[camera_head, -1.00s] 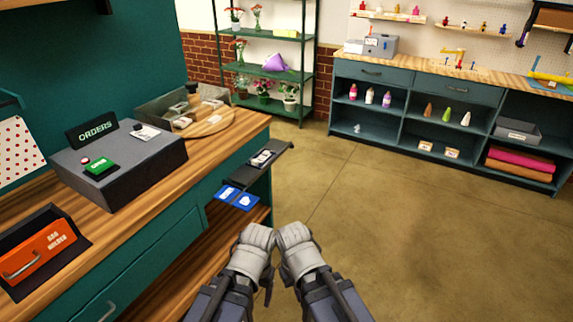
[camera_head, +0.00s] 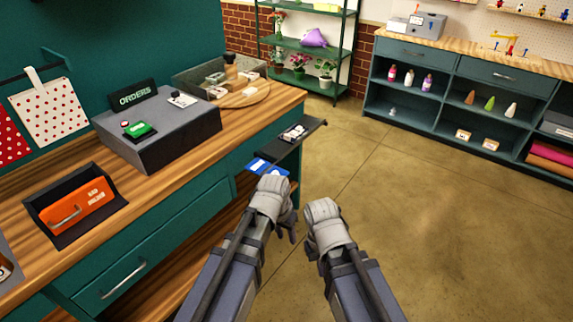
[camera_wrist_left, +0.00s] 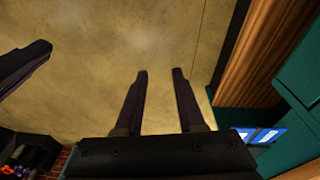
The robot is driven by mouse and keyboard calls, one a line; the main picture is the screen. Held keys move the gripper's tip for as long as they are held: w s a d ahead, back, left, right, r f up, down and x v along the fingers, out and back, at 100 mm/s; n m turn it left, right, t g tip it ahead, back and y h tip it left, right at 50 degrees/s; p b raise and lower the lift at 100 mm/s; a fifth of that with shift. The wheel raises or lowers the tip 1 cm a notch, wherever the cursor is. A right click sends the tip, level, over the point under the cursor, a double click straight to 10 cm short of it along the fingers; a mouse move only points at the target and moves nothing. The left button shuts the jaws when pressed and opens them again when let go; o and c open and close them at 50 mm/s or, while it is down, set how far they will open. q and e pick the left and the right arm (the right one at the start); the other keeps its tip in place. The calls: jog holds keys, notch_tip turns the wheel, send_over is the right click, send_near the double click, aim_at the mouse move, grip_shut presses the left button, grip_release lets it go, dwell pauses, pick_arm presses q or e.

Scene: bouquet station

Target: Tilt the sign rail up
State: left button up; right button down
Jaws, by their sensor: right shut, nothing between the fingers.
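A dark flat rail (camera_head: 300,138) juts from the right end of the wooden counter, with small pale and dark items on it. Two blue cards with white marks (camera_head: 264,167) sit below its near end; I take this to be the sign rail. The blue cards also show at the right of the left wrist view (camera_wrist_left: 262,135). My left gripper (camera_head: 290,230) is just below and in front of the cards, apart from them. Its two dark fingers (camera_wrist_left: 161,72) are spread, with only floor between them. My right gripper (camera_head: 311,242) is to its right over the floor, shut and empty.
A green plant shelf (camera_head: 310,48) and a teal cabinet (camera_head: 470,78) stand behind. The floor (camera_head: 430,210) on the right is clear.

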aim_at(284, 176)
pick_arm(q)
jog(key=w+t, duration=0.1)
jog(key=w, duration=0.3)
jog(key=w+a+r+h, duration=0.1)
jog(key=w, duration=0.4)
jog(key=w+a+r+t+h, duration=0.1)
jog(key=w, duration=0.3)
jog(key=shift+w+a+m+t, duration=0.15)
jog(key=shift+m+t, duration=0.15)
jog(key=shift+m, duration=0.1)
jog(key=shift+c, duration=1.4)
jog(key=w+a+r+t, duration=0.1)
jog(key=w+a, duration=0.1)
jog(key=w, duration=0.1)
jog(key=w+a+r+t, duration=0.1)
jog(key=w+a, duration=0.1)
jog(key=w, duration=0.2)
jog(key=w+a+r+t+h, duration=0.1)
jog(key=w+a+r, duration=0.1)
jog(key=w, duration=0.2)
jog(key=shift+w+a+m, duration=0.1)
jog(key=shift+w+m, duration=0.05)
jog(key=shift+m, duration=0.15)
grip_shut()
jog(key=shift+w+a+r+t, duration=0.15)
jog(key=shift+w+a+t, duration=0.1)
jog(key=shift+w+t, duration=0.05)
